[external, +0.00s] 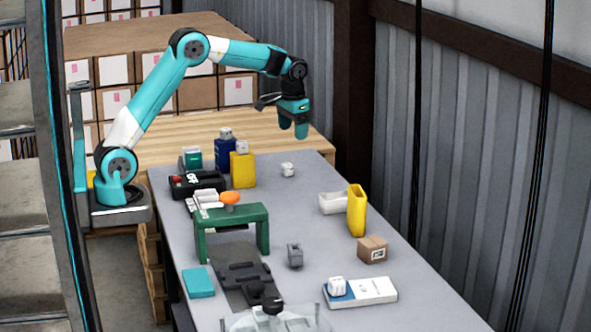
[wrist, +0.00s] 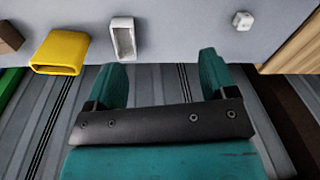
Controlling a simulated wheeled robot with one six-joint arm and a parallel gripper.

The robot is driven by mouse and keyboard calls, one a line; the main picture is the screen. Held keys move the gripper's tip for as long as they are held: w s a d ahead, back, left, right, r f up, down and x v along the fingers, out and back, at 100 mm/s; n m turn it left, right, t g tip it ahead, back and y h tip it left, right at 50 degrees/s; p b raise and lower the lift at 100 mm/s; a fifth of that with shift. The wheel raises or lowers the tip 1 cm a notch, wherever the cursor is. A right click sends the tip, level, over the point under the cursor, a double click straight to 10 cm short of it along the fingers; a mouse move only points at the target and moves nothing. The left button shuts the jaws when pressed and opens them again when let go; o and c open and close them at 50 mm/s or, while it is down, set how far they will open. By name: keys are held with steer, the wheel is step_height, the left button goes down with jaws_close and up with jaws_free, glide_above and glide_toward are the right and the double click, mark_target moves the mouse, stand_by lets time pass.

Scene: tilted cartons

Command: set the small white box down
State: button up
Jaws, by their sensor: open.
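A small white box (external: 288,169) sits on the grey table near its far end. It also shows in the wrist view (wrist: 243,20), at the top right, beyond the fingers. My gripper (external: 293,127) is in the air above the table's far end, above and apart from the nearest white box. In the wrist view its two teal fingers (wrist: 162,75) are spread with nothing between them.
A white open tray (external: 331,203), a yellow open holder (external: 357,212) and a brown carton (external: 373,250) line the right side. A green arch-shaped stand (external: 232,218) and a grey object (external: 295,255) stand mid-table. Bare table surrounds the far white box.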

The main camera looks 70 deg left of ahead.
steer(key=s+a+n+y, duration=0.1)
steer(key=s+a+n, duration=0.1)
steer(key=s, duration=1.5)
steer(key=s+a+r+n+y, duration=0.1)
steer(key=s+a+n+y, duration=0.1)
steer(key=s, duration=1.5)
steer(key=shift+s+a+g, duration=0.3)
steer(key=shift+a, duration=0.25)
steer(key=shift+r, duration=0.15)
